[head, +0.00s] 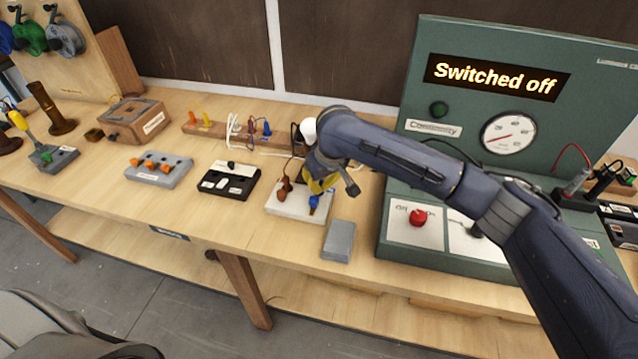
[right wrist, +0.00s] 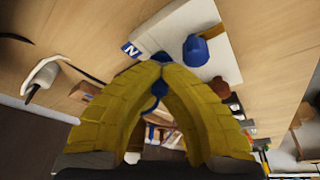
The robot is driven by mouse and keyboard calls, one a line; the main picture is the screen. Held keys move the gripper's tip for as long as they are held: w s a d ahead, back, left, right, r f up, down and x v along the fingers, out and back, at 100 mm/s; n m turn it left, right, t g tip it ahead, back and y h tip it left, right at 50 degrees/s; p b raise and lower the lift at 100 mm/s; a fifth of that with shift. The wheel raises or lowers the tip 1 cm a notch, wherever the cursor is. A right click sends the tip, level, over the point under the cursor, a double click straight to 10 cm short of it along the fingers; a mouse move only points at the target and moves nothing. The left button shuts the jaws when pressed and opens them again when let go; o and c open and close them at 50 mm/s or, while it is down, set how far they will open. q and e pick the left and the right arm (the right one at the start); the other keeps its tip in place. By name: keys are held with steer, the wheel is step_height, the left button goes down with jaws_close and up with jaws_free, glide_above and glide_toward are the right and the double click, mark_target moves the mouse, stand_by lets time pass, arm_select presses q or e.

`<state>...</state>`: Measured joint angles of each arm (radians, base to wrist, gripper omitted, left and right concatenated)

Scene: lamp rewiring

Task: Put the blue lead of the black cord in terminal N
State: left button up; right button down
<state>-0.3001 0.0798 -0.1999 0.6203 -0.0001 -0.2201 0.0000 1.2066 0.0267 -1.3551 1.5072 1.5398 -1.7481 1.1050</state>
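The white terminal block (head: 290,208) lies on the bench, with a brown knob (head: 283,188) and a blue knob (head: 314,202) on it. In the right wrist view, a blue label marked N (right wrist: 131,50) is on the block, near the blue knob (right wrist: 195,48). My right gripper (head: 318,187) is over the block. Its yellow fingers meet at the tips around a small blue piece, which looks like the blue lead (right wrist: 160,88), close to the N label. Whether the lead's end is inside the terminal is hidden. My left gripper is out of view.
A grey box (head: 339,241) lies right of the block. A black switch unit (head: 226,182) and a grey connector block (head: 158,167) stand to the left. The green test panel (head: 440,240), reading "Switched off", is on the right. Bare wood is in front of the black unit.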

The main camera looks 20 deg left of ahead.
steer(key=shift+f, duration=0.45)
stand_by(4.6)
steer(key=shift+r, duration=0.25)
stand_by(0.5)
steer(key=c, duration=2.1)
jaws_free()
